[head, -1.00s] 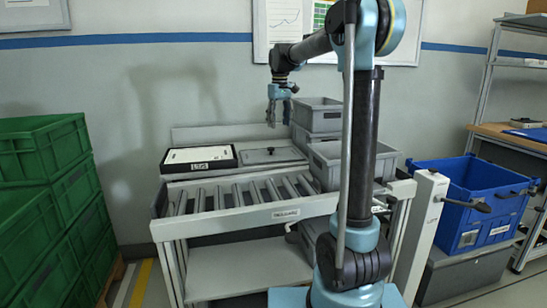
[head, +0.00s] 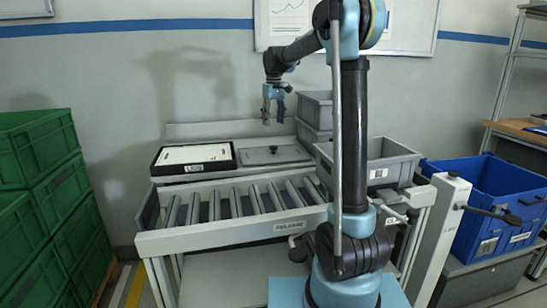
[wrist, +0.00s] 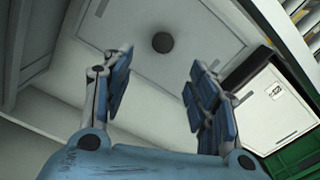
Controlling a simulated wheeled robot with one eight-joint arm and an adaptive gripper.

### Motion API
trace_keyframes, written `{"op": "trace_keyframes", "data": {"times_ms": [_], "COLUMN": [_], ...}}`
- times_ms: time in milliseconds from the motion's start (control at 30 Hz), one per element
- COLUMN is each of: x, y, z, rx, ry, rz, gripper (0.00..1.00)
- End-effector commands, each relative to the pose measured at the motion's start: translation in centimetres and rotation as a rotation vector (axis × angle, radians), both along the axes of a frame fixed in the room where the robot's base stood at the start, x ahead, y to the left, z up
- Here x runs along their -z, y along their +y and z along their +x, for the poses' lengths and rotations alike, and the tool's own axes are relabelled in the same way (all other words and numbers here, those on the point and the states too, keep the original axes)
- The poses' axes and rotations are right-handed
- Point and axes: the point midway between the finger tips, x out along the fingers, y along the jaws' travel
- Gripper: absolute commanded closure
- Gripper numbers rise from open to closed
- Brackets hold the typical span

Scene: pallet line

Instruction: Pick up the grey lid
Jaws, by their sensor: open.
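The grey lid (head: 258,158) lies flat at the back of the roller stand, right of a black-edged box with a white top. It has a small dark knob in its middle. My gripper (head: 273,122) hangs above the lid, open and empty, with its fingers pointing down. In the wrist view the grey lid (wrist: 185,30) fills the upper middle, and its round dark knob shows just beyond the gap between the spread fingers of my gripper (wrist: 158,80). The fingers look apart from the lid.
The black-edged box (head: 193,157) stands close left of the lid. Grey crates (head: 378,163) stand to the right, with more stacked behind. Rollers (head: 235,203) run in front. Green crates (head: 30,150) are stacked at left, and a blue bin (head: 480,225) is at right.

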Motion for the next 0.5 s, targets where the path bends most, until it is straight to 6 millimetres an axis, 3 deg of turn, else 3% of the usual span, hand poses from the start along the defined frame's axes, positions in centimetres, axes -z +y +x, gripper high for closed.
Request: {"op": "trace_keyframes", "data": {"times_ms": [300,500], "x": [5.6,7.6], "y": [-0.3,-0.3], "z": [0.0,0.0], "rx": [0.004,0.004], "ry": [0.000,0.000], "rz": [0.000,0.000], "gripper": [0.46,0.46]}}
